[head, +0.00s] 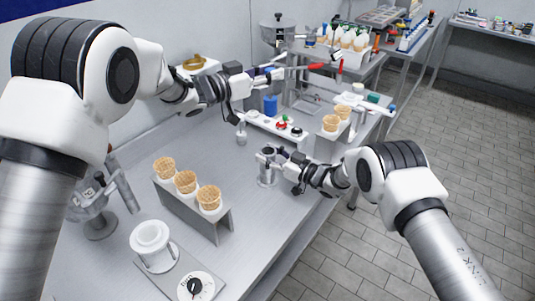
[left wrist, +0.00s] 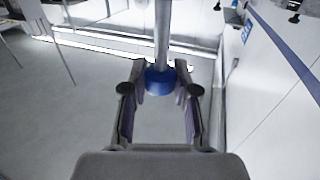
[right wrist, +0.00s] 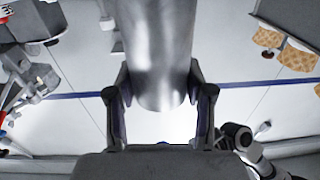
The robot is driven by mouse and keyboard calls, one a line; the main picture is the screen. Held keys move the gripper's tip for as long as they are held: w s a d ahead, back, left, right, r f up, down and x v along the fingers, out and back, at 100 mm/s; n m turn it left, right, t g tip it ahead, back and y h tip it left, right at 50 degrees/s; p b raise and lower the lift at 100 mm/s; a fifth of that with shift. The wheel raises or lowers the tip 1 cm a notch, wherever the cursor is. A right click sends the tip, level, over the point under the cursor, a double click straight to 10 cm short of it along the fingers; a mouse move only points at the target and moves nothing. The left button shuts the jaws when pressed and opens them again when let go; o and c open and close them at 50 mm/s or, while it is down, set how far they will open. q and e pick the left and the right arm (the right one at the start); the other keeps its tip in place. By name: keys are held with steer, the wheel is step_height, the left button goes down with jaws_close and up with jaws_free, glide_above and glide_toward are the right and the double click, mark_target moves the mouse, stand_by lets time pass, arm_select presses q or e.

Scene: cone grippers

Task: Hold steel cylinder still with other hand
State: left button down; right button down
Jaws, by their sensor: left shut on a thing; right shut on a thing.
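The steel cylinder (head: 267,178) stands upright on the steel table, near its right edge. My right gripper (head: 284,165) is shut around its side. In the right wrist view, the shiny cylinder (right wrist: 158,50) fills the space between the two fingers. My left gripper (head: 243,90) is above the table, higher and farther left than the cylinder. In the left wrist view, it is shut on a thin steel rod with a blue collar (left wrist: 160,78).
A rack with several waffle cones (head: 218,222) stands left of the cylinder. A white cup on a stand (head: 151,240) and a dial (head: 196,287) are nearer. A white holder with coloured knobs (head: 272,125) and another cone rack (head: 330,140) lie behind. Bare table lies between.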

steer(key=shift+s+d+f+t+h, duration=0.15)
steer(key=shift+s+t+h, duration=0.05)
steer(key=shift+t+h, duration=0.1)
arm_select(q)
steer(key=shift+s, duration=0.1)
arm_select(e)
steer(key=shift+s+f+n+g+y, duration=0.1)
steer(key=shift+n+g+y, duration=0.5)
steer(key=shift+g, duration=0.5)
arm_select(q)
steer(key=shift+a, duration=0.1)
steer(key=shift+d, duration=0.2)
arm_select(e)
steer(key=m+t+h, duration=0.2)
steer(key=shift+t, duration=0.4)
arm_select(q)
steer(key=shift+a, duration=0.1)
arm_select(e)
steer(key=shift+m+t+h, duration=0.4)
steer(key=shift+m+t, duration=0.2)
steer(key=shift+t, duration=0.1)
